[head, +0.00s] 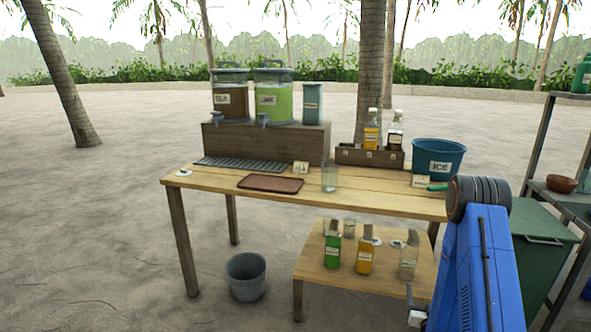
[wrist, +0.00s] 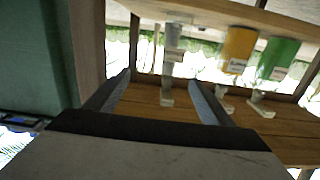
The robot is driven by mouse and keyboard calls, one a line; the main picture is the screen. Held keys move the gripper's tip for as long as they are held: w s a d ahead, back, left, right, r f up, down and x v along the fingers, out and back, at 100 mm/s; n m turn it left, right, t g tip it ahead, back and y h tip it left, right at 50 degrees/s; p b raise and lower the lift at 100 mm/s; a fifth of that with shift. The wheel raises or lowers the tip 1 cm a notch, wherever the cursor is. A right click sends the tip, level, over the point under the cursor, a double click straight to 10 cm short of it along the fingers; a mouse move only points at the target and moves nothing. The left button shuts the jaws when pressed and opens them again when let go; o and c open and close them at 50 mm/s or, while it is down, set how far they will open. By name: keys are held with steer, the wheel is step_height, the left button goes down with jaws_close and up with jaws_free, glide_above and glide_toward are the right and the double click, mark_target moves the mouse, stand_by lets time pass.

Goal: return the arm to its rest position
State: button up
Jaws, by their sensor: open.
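My blue arm (head: 478,265) fills the lower right of the head view, in front of the main table's right end. In the wrist view my gripper (wrist: 160,84) shows two grey fingers spread apart with nothing between them. The wrist picture looks upside down. Beyond the fingers are the low table (wrist: 145,97) and its bottles: green (wrist: 280,58), yellow (wrist: 238,48) and clear (wrist: 172,45). In the head view only a small part of the gripper shows, low beside the low table's right edge; most of it is hidden or cut off.
The main wooden table (head: 345,192) carries two dispensers, a brown tray (head: 271,184), a glass (head: 329,179) and a teal ice bucket (head: 438,158). A green bin (head: 540,255) and shelf (head: 545,130) stand close on the right. A grey bucket (head: 246,277) stands on the sand. Open sand lies left.

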steer(key=w+a+r+n+g+y, duration=0.1)
steer(key=a+r+g+y, duration=0.3)
steer(key=r, duration=0.8)
steer(key=s+a+r+g, duration=0.2)
steer(key=s+a+r, duration=0.5)
steer(key=r, duration=0.2)
steer(key=s+a+r+g, duration=0.2)
steer(key=s+r, duration=0.1)
steer(key=s, duration=0.9)
steer(key=s+a+r+n+g, duration=0.1)
steer(key=s+a+r+g, duration=0.1)
steer(key=s, duration=1)
steer(key=s+a+r+n+g+y, duration=0.1)
steer(key=s+a+r, duration=0.3)
steer(key=s, duration=0.8)
steer(key=shift+s+r+g, duration=0.2)
steer(key=shift+r+g, duration=0.5)
steer(key=shift+r, duration=0.15)
